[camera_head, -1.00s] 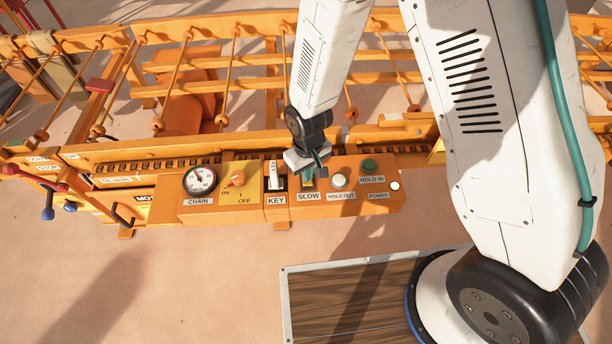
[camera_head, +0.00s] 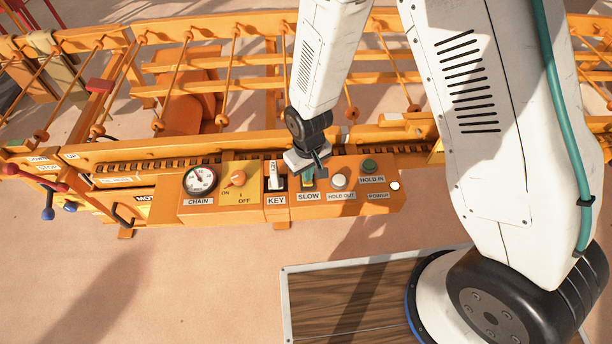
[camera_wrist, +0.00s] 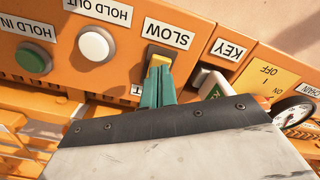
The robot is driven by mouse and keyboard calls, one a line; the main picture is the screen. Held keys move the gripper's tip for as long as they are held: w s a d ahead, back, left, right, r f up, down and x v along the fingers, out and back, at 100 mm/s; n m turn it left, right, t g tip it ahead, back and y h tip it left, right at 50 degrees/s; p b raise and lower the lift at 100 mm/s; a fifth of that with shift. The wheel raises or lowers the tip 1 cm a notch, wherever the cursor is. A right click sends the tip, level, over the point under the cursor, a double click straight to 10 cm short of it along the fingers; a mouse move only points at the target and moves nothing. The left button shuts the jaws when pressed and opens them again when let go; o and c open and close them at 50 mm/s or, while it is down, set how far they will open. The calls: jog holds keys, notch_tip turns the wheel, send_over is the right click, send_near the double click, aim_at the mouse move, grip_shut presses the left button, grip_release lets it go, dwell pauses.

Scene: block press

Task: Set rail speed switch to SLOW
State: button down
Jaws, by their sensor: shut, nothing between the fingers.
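The rail speed switch is a yellow rocker (camera_wrist: 159,60) above the SLOW label in the head view; in the wrist view the SLOW label (camera_wrist: 168,34) is upside down beside it. My gripper (camera_wrist: 160,68) has its green fingers together and empty, with the tips at the yellow rocker. They hide part of it, and I cannot tell whether they press on it or which way it is tilted. A label at the rocker's other end is mostly hidden by the fingers. In the head view my gripper (camera_head: 308,178) stands over the switch.
The white HOLD OUT button (camera_head: 339,181) and green HOLD IN button (camera_head: 369,166) are right of the switch. Floor in front is clear.

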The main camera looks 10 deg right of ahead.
jog(key=shift+f, duration=0.8)
dwell(0.4)
jog(key=shift+r, duration=3.55)
jog(key=s+d+r+m, duration=0.2)
jog(key=s+d+r, duration=0.4)
jog(key=r, duration=0.4)
jog(key=s+d+r+m+t, duration=0.1)
jog(key=s+d+r, duration=0.6)
jog(key=r, duration=0.4)
jog(key=s+d+r+m, duration=0.2)
jog(key=s+d+r, duration=0.4)
jog(key=r, duration=0.5)
jog(key=shift+s+d+r+m, duration=0.25)
jog(key=shift+d+m, duration=0.05)
jog(key=shift+d, duration=0.55)
